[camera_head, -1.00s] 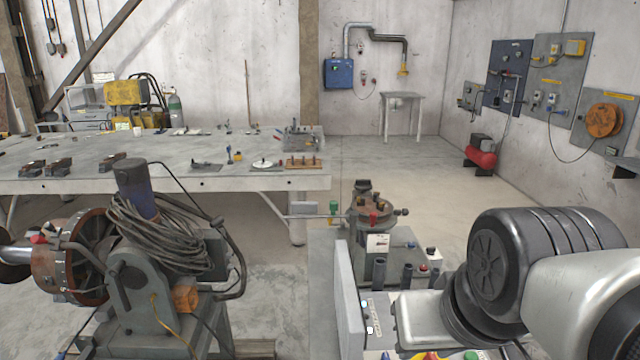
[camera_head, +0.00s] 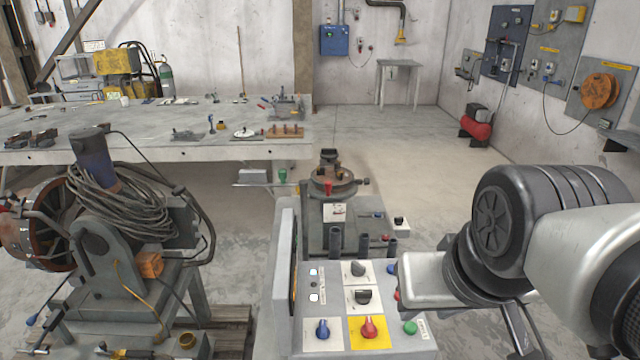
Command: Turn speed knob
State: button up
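A grey control box (camera_head: 282,310) stands at the bottom centre of the head view. Its sloped top carries two black knobs on white plates, an upper one (camera_head: 358,268) and a lower one (camera_head: 363,296). A blue knob (camera_head: 322,328) sits at the front left, and a red knob (camera_head: 369,327) on a yellow plate is beside it. The labels are too small to read, so I cannot tell which is the speed knob. My arm reaches in from the right, its silver link over the panel's right side. I cannot make out any gripper fingers.
A green button (camera_head: 410,327) is on the panel's right. Behind the box stands a positioner with a round table (camera_head: 333,182). A machine with coiled cable (camera_head: 130,205) is at the left, and a long workbench (camera_head: 150,150) behind it. Open floor lies at the back right.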

aim_at(358, 270)
jog(key=l, duration=2.25)
jog(key=l+u, duration=0.1)
jog(key=u, duration=0.3)
jog(key=l+u, duration=0.1)
jog(key=u, duration=0.3)
jog(key=l+u, duration=0.1)
jog(key=u, duration=0.25)
jog(key=l+u, duration=0.1)
jog(key=u, duration=0.3)
